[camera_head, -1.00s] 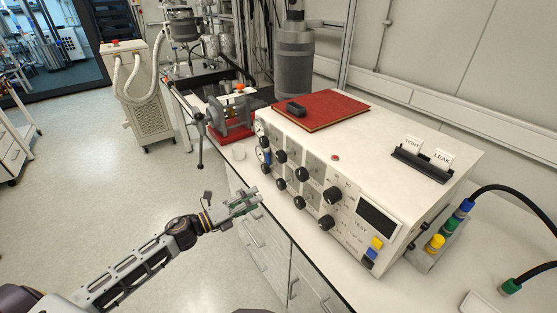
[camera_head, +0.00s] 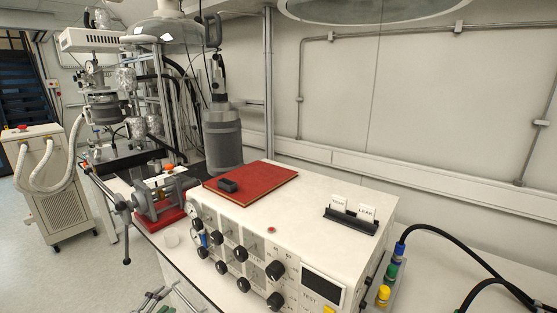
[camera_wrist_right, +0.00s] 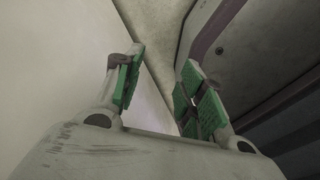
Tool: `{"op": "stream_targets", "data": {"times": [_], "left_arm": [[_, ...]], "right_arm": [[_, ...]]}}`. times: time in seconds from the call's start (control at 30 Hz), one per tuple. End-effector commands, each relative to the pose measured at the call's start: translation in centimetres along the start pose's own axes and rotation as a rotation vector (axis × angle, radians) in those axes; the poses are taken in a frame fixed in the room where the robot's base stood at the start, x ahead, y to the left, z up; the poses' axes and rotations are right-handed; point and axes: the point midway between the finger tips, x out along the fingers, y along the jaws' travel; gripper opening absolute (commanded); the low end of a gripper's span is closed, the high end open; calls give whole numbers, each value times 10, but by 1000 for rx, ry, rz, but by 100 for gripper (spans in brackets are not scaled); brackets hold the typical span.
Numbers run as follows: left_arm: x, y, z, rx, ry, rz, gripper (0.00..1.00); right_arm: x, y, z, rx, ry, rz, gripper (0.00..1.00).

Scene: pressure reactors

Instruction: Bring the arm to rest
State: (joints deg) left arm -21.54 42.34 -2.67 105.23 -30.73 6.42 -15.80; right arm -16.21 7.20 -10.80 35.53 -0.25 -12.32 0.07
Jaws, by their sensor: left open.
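My left gripper (camera_head: 160,299) shows only in part at the bottom edge of the head view, in front of the bench. It is open, and nothing shows between its fingers. The rest of that arm is out of the picture. My right gripper (camera_wrist_right: 160,68) shows in the right wrist view, with its green-padded fingers apart and no object between them. It is not in the head view.
A white test box (camera_head: 310,240) with black knobs stands on the bench, a red book (camera_head: 262,182) on top. Cables (camera_head: 465,250) run at right. Floor at left (camera_head: 75,275) is clear.

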Motion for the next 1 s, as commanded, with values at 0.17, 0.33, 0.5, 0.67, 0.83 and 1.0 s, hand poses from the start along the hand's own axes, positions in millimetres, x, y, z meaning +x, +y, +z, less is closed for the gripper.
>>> {"op": "stream_targets", "data": {"times": [0.17, 0.33, 0.5, 0.67, 0.83, 1.0], "left_arm": [[-14, 60, 57, -154, -143, 93, 60], [-36, 120, 102, -295, -282, 168, 60], [-68, 183, 138, -427, -421, 239, 60], [-103, 244, 161, -543, -550, 301, 60], [-146, 308, 175, -658, -686, 365, 60], [-193, 372, 176, -761, -815, 432, 60]], "right_arm": [[0, 0, 0, 0, 0, 0, 40], [0, 0, 0, 0, 0, 0, 40], [0, 0, 0, 0, -1, 0, 40], [0, 0, 0, 0, -1, 0, 40], [0, 0, 0, 0, -1, 0, 40], [0, -1, 0, 0, -1, -1, 40]]}}
